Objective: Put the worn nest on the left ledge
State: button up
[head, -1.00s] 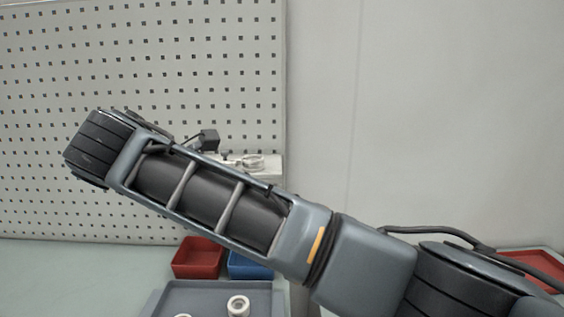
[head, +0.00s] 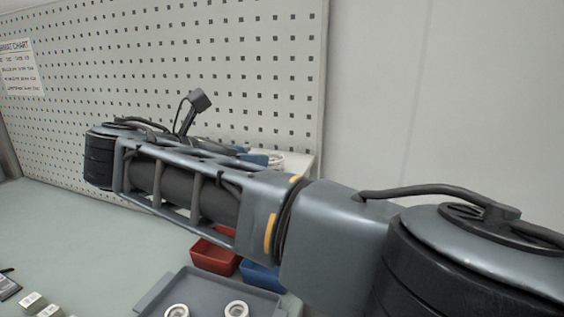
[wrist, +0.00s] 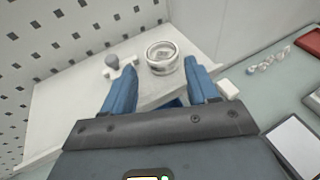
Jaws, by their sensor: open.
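In the wrist view, a pale ring-shaped nest (wrist: 162,58) sits upright on a white ledge (wrist: 62,112) by the pegboard. I cannot tell from its surface whether it is the worn one. My gripper (wrist: 168,82) is open, its two blue fingers apart and pointing towards the ledge. The nest shows beyond the fingertips, nearer the right finger, with nothing held between them.
A grey-knobbed part (wrist: 113,65) stands on the ledge left of the nest. A grey tray (head: 208,291) below holds round white parts (head: 236,309). Red (head: 213,257) and blue (head: 262,277) bins stand behind it. Pale blocks (head: 32,302) lie at lower left.

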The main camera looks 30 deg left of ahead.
aim_at(272, 164)
jog(key=shift+f+p+x, duration=0.1)
jog(key=shift+p+x, duration=0.35)
jog(key=shift+x, duration=1.1)
jog(key=shift+f+p+x, duration=0.15)
jog(key=shift+p+x, duration=0.3)
jog(key=shift+x, duration=1.05)
jog(key=shift+s+d, duration=0.1)
jog(key=c, duration=0.8)
